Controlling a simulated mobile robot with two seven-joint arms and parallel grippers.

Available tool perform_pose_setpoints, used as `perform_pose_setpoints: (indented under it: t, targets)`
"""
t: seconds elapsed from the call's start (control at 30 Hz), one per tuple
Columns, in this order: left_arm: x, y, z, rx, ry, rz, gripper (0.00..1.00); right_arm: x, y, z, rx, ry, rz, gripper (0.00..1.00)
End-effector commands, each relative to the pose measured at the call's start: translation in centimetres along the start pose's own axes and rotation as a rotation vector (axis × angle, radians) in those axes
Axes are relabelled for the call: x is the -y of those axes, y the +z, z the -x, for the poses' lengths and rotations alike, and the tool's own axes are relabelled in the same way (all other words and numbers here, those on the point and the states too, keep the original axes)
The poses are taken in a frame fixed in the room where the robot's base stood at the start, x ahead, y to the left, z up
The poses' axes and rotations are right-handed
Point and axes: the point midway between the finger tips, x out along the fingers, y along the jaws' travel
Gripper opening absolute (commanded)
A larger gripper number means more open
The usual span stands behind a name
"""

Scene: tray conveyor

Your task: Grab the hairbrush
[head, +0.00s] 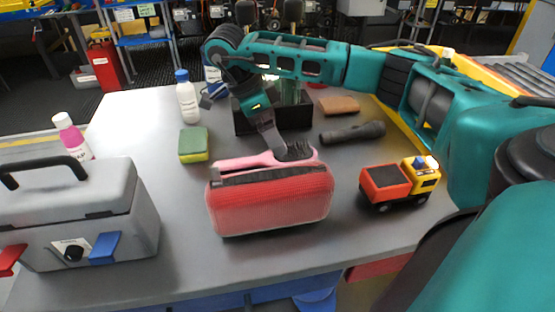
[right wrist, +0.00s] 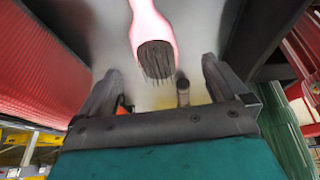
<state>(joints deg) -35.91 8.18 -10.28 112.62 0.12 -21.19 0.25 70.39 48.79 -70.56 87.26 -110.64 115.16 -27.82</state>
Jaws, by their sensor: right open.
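The hairbrush (head: 252,162) is pink with dark bristles, lying just behind the red mesh speaker-like box (head: 270,205), which hides part of it in the head view. In the right wrist view the hairbrush (right wrist: 151,22) lies on grey table surface, its dark bristle head pointing toward my gripper. My right gripper (head: 278,148) reaches down from behind at the bristle end. In the right wrist view its two fingers (right wrist: 160,85) are apart, with the bristle head showing ahead between them and nothing held. My left gripper is not in view.
A black open bin (head: 243,125) with bottles stands close behind the brush. The red box also borders it in the wrist view (right wrist: 40,60). A green-yellow sponge (head: 194,145), flashlight (head: 352,132), toy truck (head: 400,185) and grey toolbox (head: 75,210) stand around.

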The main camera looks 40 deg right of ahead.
Motion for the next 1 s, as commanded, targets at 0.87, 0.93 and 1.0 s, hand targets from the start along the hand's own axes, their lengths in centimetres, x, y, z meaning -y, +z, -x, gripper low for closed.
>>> perform_pose_setpoints:
  t: [0.87,0.93,1.0]
  targets:
    - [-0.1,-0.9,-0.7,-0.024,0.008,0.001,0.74,-0.7,-0.6,-5.3,0.000,-0.001,0.000,0.86]
    - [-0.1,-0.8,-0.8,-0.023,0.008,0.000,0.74,-0.7,-0.6,-5.3,0.000,-0.001,0.000,0.79]
    - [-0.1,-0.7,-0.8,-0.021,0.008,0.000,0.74,-0.7,-0.6,-5.3,0.000,-0.001,0.000,0.72]
